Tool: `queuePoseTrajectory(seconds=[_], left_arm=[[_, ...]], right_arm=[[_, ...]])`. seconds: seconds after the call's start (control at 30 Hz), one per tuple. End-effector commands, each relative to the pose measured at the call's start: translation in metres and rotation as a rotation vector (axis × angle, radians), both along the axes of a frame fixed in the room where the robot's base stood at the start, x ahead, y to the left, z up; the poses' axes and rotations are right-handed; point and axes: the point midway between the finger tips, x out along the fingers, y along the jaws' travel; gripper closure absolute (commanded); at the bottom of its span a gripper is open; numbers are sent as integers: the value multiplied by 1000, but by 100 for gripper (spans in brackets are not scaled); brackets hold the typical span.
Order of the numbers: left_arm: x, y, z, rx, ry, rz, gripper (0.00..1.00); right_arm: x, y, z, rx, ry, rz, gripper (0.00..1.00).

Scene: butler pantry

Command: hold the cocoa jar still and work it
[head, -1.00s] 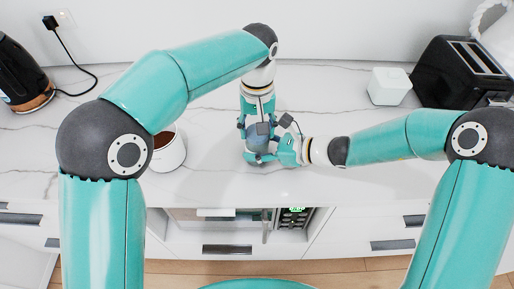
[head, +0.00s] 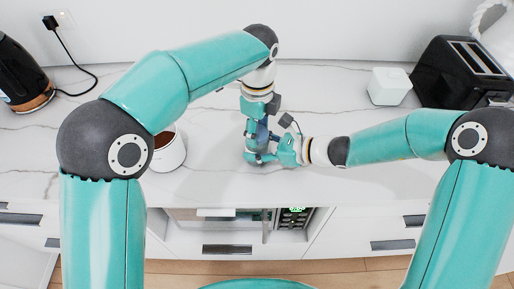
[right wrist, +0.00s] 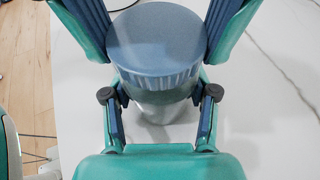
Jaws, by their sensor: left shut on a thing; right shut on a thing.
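The cocoa jar stands on the counter between my two grippers, mostly hidden in the head view. In the right wrist view its round blue lid (right wrist: 157,35) with a ribbed edge is on top, above a pale grey body (right wrist: 163,108). My left gripper (head: 261,124) comes down from above and is shut on the lid. My right gripper (head: 258,157) reaches in from the right and is shut on the body, lower down. Teal and blue finger parts flank the lid in the right wrist view; I cannot tell there which gripper each belongs to.
A white canister (head: 172,158) with brown contents stands left of the jar, partly behind my left arm. A black kettle (head: 20,75) is at the far left. A white box (head: 389,87) and a black toaster (head: 462,75) stand at the right. The counter front is clear.

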Motion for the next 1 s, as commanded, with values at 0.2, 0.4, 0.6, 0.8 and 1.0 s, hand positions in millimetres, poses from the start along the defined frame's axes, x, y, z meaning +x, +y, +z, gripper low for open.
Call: queuePoseTrajectory(seconds=[0.2, 0.4, 0.6, 0.8, 1.0], left_arm=[[2, 0, 0, -1, -6, 9, 29], [1, 0, 0, 0, -3, 10, 15], [1, 0, 0, -1, -2, 10, 15], [1, 0, 13, -2, -5, 11, 15], [2, -1, 48, -3, -6, 11, 15]], right_arm=[[-2, 1, 0, 0, 0, 5, 100], [-1, 1, 0, 0, 1, 4, 100], [-1, 0, 0, -1, 1, 2, 100], [0, 0, 0, -1, 1, 1, 100], [0, 0, 0, -1, 1, 1, 100]])
